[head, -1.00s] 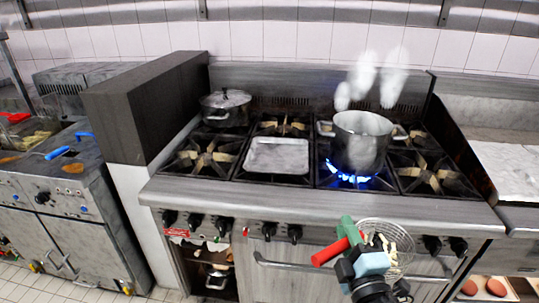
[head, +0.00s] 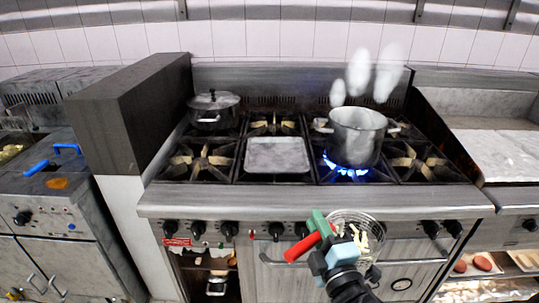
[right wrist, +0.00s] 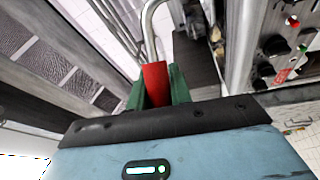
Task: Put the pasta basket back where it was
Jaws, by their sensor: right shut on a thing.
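The pasta basket (head: 356,229) is a round wire-mesh basket with pale pasta in it and a red handle (head: 309,245). My right gripper (head: 320,228) has green fingers shut on the red handle and holds the basket in front of the stove's front panel. The right wrist view shows the red handle (right wrist: 155,84) between the green fingers, with a metal rod running on from it. A steaming pot (head: 357,137) stands on a lit burner with blue flame, at the right of the stove. My left gripper is not in view.
A lidded pot (head: 214,108) stands at the stove's back left and a flat metal tray (head: 277,154) lies mid-stove. A dark upright block (head: 131,115) separates the stove from a fryer with a blue handle (head: 48,159). Sausage-coloured items sit on the lower right shelf.

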